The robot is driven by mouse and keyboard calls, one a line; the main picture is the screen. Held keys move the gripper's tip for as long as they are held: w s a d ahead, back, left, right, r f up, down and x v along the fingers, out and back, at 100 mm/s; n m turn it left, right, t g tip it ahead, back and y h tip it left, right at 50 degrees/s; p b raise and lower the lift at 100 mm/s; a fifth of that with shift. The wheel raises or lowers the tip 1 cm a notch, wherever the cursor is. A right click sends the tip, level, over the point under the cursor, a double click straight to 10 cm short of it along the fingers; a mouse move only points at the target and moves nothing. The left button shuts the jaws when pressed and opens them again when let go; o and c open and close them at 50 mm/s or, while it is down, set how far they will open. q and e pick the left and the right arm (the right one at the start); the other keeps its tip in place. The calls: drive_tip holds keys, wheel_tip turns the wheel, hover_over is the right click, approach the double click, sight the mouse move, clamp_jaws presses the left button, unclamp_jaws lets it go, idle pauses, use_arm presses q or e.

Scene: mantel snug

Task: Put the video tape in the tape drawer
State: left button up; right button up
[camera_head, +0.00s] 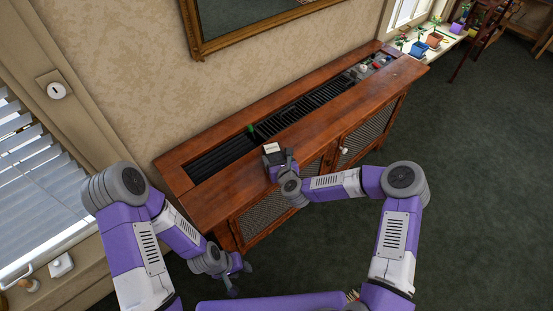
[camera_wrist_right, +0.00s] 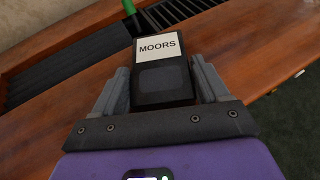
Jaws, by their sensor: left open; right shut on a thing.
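The video tape (camera_wrist_right: 163,75) is a black cassette with a white label reading "MOORS". My right gripper (camera_wrist_right: 163,92) is shut on it, one finger on each side. In the head view the tape (camera_head: 271,148) is over the front part of the wooden cabinet's top, and my right gripper (camera_head: 280,165) is partly hidden by its own wrist. I cannot tell whether the tape touches the wood. My left gripper (camera_head: 240,279) is open and empty, low in front of the cabinet. I cannot make out a tape drawer for sure.
The wooden cabinet (camera_head: 205,205) has black ribbed grilles (camera_head: 305,109) along its top and mesh doors (camera_head: 265,214) in front. A green object (camera_head: 251,129) stands upright by the grilles, behind the tape. Small items (camera_head: 364,67) lie at the far right end.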

drive_tip(key=o, duration=1.1)
drive_tip(key=shift+f, duration=0.1)
